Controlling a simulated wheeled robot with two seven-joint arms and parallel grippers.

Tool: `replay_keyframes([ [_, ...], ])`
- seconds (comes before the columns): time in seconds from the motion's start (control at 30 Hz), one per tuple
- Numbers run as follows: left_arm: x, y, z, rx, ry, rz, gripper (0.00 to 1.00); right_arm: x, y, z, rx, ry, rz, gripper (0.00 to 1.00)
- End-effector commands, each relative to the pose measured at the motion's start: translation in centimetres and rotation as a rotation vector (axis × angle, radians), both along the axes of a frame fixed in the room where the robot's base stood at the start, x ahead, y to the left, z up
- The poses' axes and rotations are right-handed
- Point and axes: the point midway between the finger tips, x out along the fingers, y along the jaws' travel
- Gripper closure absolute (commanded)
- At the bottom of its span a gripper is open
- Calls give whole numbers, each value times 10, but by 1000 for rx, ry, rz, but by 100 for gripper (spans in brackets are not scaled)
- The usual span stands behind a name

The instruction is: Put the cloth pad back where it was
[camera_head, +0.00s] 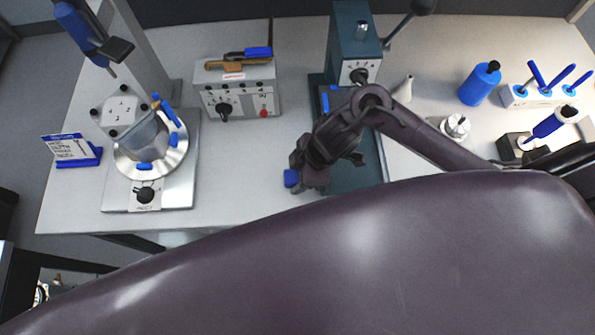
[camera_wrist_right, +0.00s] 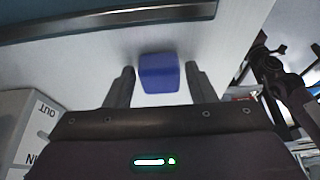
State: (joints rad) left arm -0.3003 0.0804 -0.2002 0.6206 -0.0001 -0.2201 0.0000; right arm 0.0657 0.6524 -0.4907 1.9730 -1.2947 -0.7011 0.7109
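The cloth pad appears to be the small blue block (camera_head: 291,178) at the tips of my right gripper (camera_head: 297,172), over the light bench top. In the right wrist view the blue pad (camera_wrist_right: 159,73) shows between the two fingers of my right gripper (camera_wrist_right: 160,78). A narrow gap shows on each side of the pad, so the fingers stand open around it. I cannot tell whether the pad rests on the bench. My left gripper is not in the head view.
A control box (camera_head: 238,92), a round fixture on a plate (camera_head: 178,185), a blue bottle (camera_head: 478,86) and a sign (camera_head: 75,150) stand around. My purple arm covers the front.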

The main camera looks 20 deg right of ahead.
Motion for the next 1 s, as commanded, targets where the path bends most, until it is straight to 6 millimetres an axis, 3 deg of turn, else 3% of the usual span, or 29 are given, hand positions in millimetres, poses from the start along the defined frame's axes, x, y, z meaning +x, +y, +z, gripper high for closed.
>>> replay_keyframes([
  [0.33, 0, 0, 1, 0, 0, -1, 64, 0, 0, 1, 1, 0, -1, 41],
  [0.47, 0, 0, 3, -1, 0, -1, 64, 0, -3, 11, -1, -3, -1, 41],
  [0.83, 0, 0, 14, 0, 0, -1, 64, -7, -32, 82, -5, -6, 2, 41],
  [1.0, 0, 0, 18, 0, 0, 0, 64, -11, -41, 105, -3, -4, 0, 41],
])
